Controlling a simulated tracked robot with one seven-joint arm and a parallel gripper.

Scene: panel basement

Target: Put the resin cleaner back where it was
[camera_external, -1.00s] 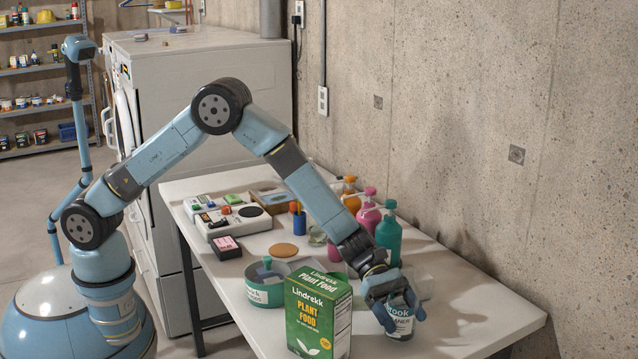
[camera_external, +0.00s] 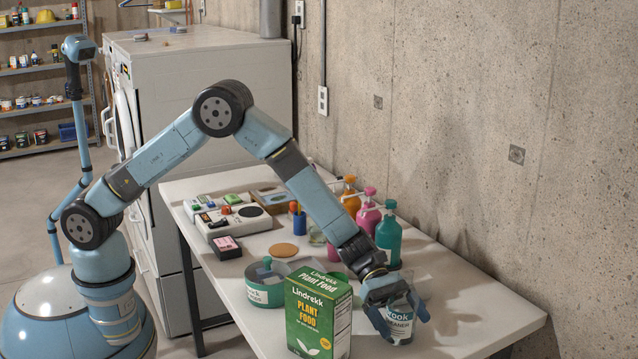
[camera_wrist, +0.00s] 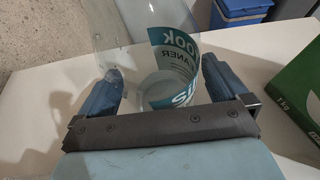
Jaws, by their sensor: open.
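The resin cleaner (camera_external: 400,327) is a clear container with a teal and white label, at the table's near right part, behind and to the right of the plant food box. It appears to stand upright on the table. In the wrist view the resin cleaner (camera_wrist: 175,42) shows its see-through wall and label lettering. My gripper (camera_external: 398,311) is open around it, one finger on each side. In the wrist view my gripper (camera_wrist: 162,88) has a visible gap at the right finger; contact at the left finger is unclear. My fingers hide part of the label in the external view.
A green plant food box (camera_external: 318,312) stands close to the left of my gripper. A teal-labelled tub (camera_external: 264,294) is behind the box. Coloured bottles (camera_external: 388,240) line the wall side. The white table (camera_external: 480,305) is clear to the right.

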